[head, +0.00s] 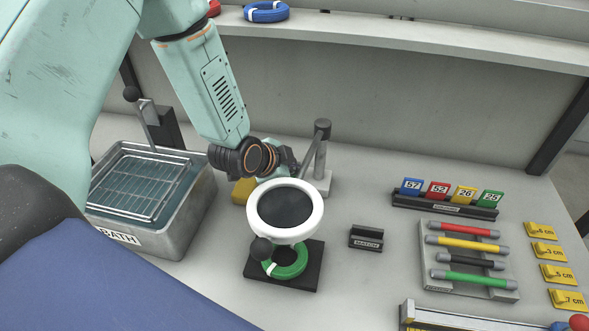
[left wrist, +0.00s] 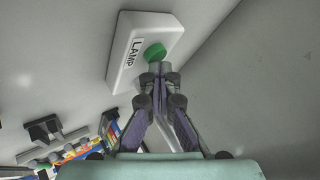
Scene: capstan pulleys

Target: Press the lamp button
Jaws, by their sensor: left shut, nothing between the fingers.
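In the left wrist view a white box labelled LAMP (left wrist: 127,67) carries a round green button (left wrist: 154,52). My left gripper (left wrist: 160,68) is shut and empty, its fingertips right at the lower edge of the button. I cannot tell whether they touch it. In the head view the left gripper (head: 288,160) is partly hidden behind the white ring lamp with a dark lens (head: 316,219). I cannot make out the LAMP box or button in the head view. My right gripper is not in view.
A metal bath (head: 180,240) stands at the left. A green ring (head: 290,262) lies on a black pad below the ring lamp. Right of it are a small labelled holder (head: 366,240), a number-card rack (head: 445,207) and a tray of coloured rods (head: 430,270). A shelf (head: 430,38) runs behind.

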